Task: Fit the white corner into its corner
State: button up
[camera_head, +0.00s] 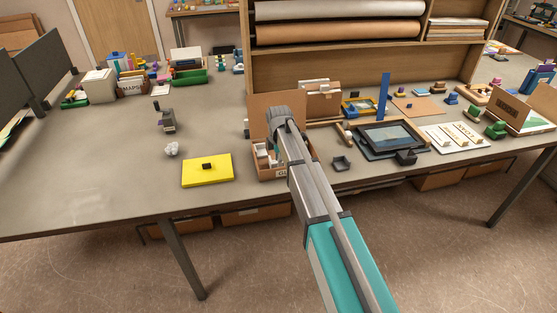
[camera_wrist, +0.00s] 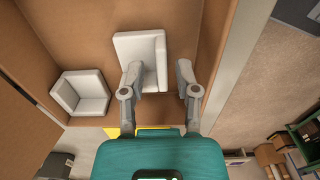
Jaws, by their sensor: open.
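Two white corners lie inside an open cardboard box, as the wrist view shows. One white corner (camera_wrist: 137,47) is at the upper middle, and the other white corner (camera_wrist: 68,96) is at the left, apart from it. My gripper (camera_wrist: 158,70) is open, its fingers on either side of the near right part of the first corner; I cannot tell if they touch it. In the head view the box (camera_head: 270,174) stands near the table's front edge, and my arm partly hides it. A dark framed picture (camera_head: 392,136) lies to its right.
A small dark tray (camera_head: 341,163) and a dark block (camera_head: 406,157) sit to the right. A blue upright (camera_head: 383,97) stands behind the frame. The table's left front is clear.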

jog(key=shift+r+p, duration=3.4)
jog(key=shift+r, duration=0.05)
jog(key=s+d+m, duration=2.1)
jog(key=s, duration=0.5)
jog(key=shift+d, duration=0.35)
jog(key=shift+c, duration=0.3)
